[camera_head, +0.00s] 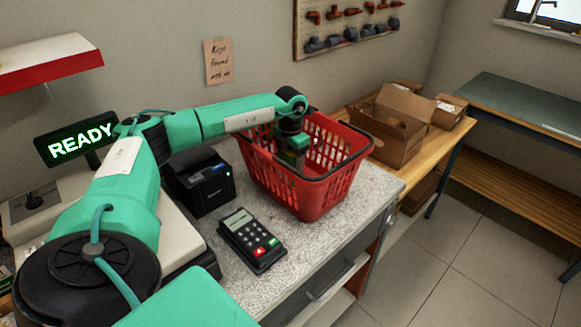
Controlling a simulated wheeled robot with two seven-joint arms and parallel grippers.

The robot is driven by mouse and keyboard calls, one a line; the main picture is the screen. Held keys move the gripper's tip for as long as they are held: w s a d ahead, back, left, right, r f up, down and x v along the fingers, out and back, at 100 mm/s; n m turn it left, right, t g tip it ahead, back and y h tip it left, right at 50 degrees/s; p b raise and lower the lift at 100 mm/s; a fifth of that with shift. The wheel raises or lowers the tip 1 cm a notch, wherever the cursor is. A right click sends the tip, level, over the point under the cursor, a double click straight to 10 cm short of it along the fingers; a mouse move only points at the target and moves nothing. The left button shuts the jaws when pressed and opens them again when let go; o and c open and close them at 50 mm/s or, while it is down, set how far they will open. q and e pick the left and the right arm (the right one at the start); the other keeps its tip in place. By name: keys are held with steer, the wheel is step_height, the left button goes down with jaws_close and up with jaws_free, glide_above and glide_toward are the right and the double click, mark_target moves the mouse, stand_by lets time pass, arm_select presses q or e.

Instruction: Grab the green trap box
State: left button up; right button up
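My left arm reaches from the left over the counter, and its wrist bends down into the red shopping basket (322,197). The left gripper (292,160) is inside the basket, and its fingers are mostly hidden by the dark wrist and the basket's wall. A small green patch shows at the wrist inside the basket; I cannot tell whether it is the green trap box or part of my arm. No green trap box is clearly seen elsewhere. My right gripper is not in view.
A black card terminal (252,240) and a black printer (202,182) stand left of the basket on the speckled counter (370,187). An open cardboard box (396,125) sits on a wooden table behind. A lit READY display (80,140) stands at left. Floor is clear at right.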

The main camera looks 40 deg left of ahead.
arm_select(q)
steer(key=c, duration=0.7)
steer(key=shift+c, duration=0.2)
steer(key=shift+w+r, duration=0.1)
steer(key=shift+r, duration=0.05)
